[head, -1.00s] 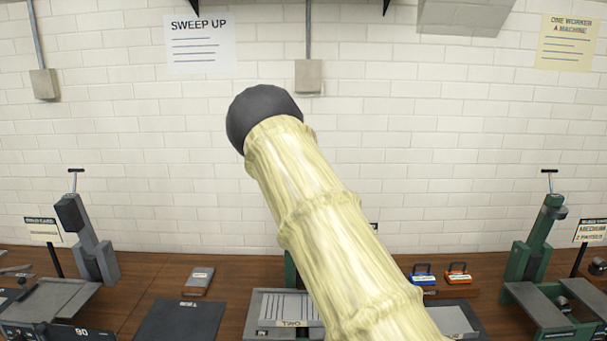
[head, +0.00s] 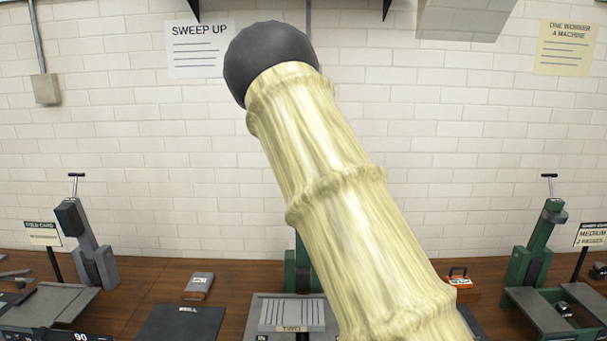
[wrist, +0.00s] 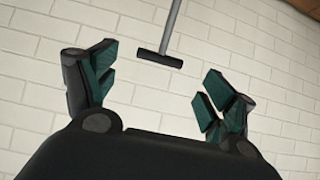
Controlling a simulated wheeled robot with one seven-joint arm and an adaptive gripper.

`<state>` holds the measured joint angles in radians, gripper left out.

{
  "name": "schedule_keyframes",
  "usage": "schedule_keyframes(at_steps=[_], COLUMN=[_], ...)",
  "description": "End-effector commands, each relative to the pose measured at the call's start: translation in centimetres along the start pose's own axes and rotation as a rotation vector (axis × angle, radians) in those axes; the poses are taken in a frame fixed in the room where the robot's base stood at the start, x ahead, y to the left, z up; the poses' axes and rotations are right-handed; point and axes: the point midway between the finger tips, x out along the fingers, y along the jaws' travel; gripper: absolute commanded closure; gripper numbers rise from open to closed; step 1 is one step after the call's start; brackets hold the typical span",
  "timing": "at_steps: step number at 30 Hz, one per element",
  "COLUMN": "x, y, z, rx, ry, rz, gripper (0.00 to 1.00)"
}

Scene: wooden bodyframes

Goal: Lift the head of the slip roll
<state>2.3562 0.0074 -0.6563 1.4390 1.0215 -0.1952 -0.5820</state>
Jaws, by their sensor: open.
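Three stations with upright machines stand along the wooden bench in the head view. A grey one with a T-handle (head: 88,240) is at left and a green one with a T-handle (head: 535,240) at right. I cannot tell from the labels which is the slip roll. In the wrist view a dark T-handle (wrist: 160,58) on a grey rod lies beyond my gripper (wrist: 158,84), between the spread fingers and apart from them. My gripper is open and empty; my arm hides it in the head view.
A red item (head: 459,277) sits right of my arm. A white brick wall (head: 430,190) stands behind.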

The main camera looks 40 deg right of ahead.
Motion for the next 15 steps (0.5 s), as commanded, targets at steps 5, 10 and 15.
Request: schedule_keyframes(at_steps=[5,10,15], x=[-2.0,-2.8,-3.0], y=[0.0,0.0,0.0], z=[-0.1,0.0,0.0], rx=[0.001,0.0,0.0], ry=[0.001,0.0,0.0], rz=[0.0,0.0,0.0], gripper=[0.16,0.16,0.16])
